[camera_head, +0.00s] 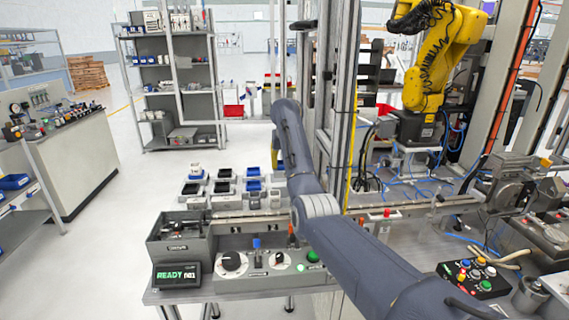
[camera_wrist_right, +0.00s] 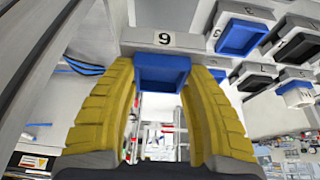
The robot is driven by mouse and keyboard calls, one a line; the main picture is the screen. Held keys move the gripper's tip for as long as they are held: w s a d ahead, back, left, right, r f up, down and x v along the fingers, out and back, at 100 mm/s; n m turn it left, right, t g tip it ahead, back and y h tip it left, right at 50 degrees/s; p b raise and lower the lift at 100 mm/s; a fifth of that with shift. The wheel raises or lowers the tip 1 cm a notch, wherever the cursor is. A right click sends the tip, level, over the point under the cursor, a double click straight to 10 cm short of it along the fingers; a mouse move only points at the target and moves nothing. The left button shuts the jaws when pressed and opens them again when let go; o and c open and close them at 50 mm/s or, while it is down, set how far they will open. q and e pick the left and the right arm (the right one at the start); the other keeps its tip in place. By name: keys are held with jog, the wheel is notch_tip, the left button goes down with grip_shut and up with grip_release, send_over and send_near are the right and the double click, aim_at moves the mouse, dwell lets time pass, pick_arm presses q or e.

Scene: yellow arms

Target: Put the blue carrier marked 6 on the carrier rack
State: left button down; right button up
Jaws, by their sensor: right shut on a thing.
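My right gripper (camera_wrist_right: 160,95) has its yellow fingers shut around a blue carrier (camera_wrist_right: 162,72). The carrier has a grey edge, and its mark reads as 9 in the right wrist view; that view may be turned over, so I cannot tell it from a 6. In the head view my right gripper (camera_head: 279,160) hangs at the far end of my arm, beside the back right of the carrier rack (camera_head: 237,201); the arm partly hides it. The rack bears several grey carriers with blue or black insides, including a blue one (camera_head: 254,171). My left gripper is out of view.
In front of the rack stand a control box (camera_head: 258,265) with knobs, a grey tool box (camera_head: 180,237) and a READY display (camera_head: 176,275). A metal post (camera_head: 340,100) rises right of my arm. A yellow robot arm (camera_head: 430,75) stands at the back right.

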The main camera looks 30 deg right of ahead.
jog(key=shift+f, duration=3.45)
jog(key=shift+f, duration=0.55)
jog(key=o, duration=1.5)
jog(key=shift+o, duration=0.2)
jog(key=shift+r, duration=0.1)
jog(key=shift+r, duration=3.4)
jog(key=shift+a, duration=0.1)
